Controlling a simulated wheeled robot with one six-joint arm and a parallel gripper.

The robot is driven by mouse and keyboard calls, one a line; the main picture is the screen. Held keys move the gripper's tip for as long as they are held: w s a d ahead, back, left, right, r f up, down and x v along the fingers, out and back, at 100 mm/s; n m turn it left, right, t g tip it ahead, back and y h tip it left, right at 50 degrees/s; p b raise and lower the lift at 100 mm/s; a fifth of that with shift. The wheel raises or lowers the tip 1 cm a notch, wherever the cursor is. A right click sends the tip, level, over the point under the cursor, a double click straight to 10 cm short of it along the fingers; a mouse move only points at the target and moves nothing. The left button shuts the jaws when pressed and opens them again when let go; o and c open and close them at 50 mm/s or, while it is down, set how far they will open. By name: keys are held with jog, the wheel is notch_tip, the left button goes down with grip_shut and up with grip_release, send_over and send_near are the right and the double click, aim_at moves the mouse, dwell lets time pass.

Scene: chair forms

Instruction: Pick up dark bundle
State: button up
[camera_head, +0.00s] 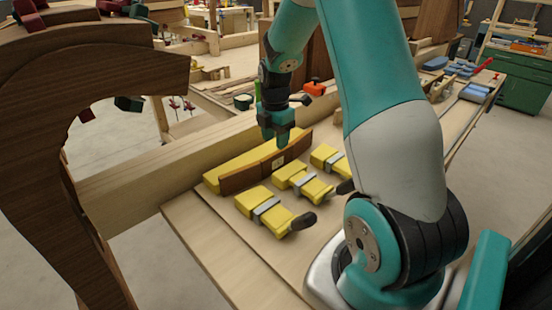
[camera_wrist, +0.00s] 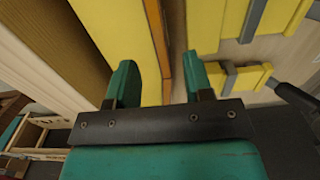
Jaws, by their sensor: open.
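A long dark brown wooden piece (camera_head: 240,178) with a small pale label stands along the front of a long yellow bar (camera_head: 215,176) on the bench; it looks like the dark bundle. In the wrist view it shows as a narrow brown strip (camera_wrist: 157,35) beside the broad yellow bar (camera_wrist: 125,35). My gripper (camera_head: 281,143) is over the middle of these two in the head view, pointing down. In the wrist view my gripper (camera_wrist: 160,78) is open and empty, with the strip's line running between its fingers. The gap in height is hard to tell.
Several yellow clamps (camera_head: 250,199) with grey bands and dark handles lie close in front of the brown piece. A thick pale beam (camera_head: 140,180) runs behind. A curved dark wooden chair form (camera_head: 30,150) stands at left. The front left bench top (camera_head: 215,240) is clear.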

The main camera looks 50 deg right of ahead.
aim_at(276, 153)
jog(key=shift+d+f+p, duration=0.1)
jog(key=shift+f+p, duration=1.05)
jog(key=shift+f, duration=1.7)
grip_shut()
